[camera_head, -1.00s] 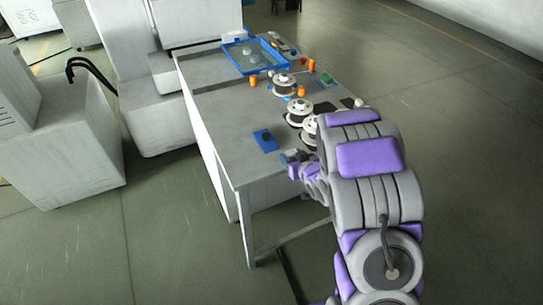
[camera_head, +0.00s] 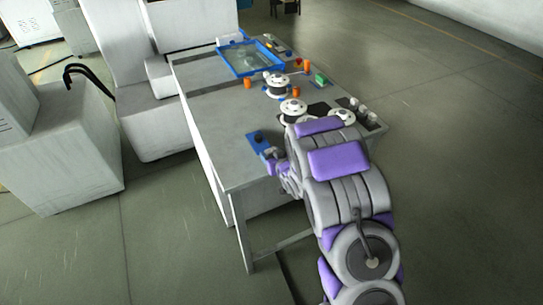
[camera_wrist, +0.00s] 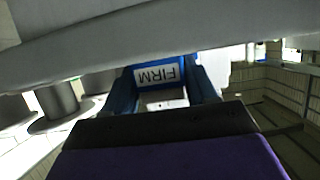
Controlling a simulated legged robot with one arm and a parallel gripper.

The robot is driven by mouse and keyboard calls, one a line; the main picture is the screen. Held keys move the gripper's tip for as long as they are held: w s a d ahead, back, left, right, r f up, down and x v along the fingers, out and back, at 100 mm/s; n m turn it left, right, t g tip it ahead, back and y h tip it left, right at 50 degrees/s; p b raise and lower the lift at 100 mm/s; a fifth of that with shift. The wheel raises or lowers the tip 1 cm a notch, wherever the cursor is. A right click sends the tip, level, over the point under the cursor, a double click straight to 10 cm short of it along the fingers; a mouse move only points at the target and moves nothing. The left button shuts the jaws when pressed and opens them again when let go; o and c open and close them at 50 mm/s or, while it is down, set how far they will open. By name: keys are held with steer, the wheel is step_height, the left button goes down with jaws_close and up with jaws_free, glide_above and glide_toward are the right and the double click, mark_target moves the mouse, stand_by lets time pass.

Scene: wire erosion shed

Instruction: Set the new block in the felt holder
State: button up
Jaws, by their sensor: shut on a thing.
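My gripper (camera_head: 272,156) is at the near left edge of the table, right beside a flat blue holder (camera_head: 254,139) with a dark round part on it. In the wrist view my dark blue fingers (camera_wrist: 164,88) are shut on a small pale block (camera_wrist: 165,99). A blue face with a white label reading FIRM (camera_wrist: 158,74) shows between the fingers. I cannot tell whether this label belongs to the block or to something behind it. In the head view the block is too small to make out, and whether it touches the holder is unclear.
White spools (camera_head: 292,110) stand on the grey table (camera_head: 208,102), close beyond my arm. A blue-rimmed tray (camera_head: 233,67), orange pieces (camera_head: 248,83) and a green piece (camera_head: 321,79) lie farther back. The table's left half is mostly clear.

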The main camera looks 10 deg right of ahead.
steer(key=o, duration=1.1)
steer(key=a, duration=0.3)
steer(key=shift+a, duration=0.1)
steer(key=shift+d, duration=1.05)
steer(key=shift+d+r, duration=0.1)
steer(key=shift+d, duration=0.1)
steer(key=shift+s+d+r, duration=0.1)
steer(key=shift+s+r, duration=0.05)
steer(key=shift+s, duration=0.2)
steer(key=s, duration=0.1)
steer(key=s+r+p, duration=0.1)
steer(key=s, duration=0.1)
steer(key=s+r, duration=0.1)
steer(key=shift+s+a, duration=0.35)
steer(key=shift+a, duration=0.05)
steer(key=s+p, duration=0.1)
steer(key=s+d+r+p, duration=0.1)
steer(key=p, duration=0.1)
steer(key=s+d+p, duration=0.1)
steer(key=shift+d+r, duration=0.25)
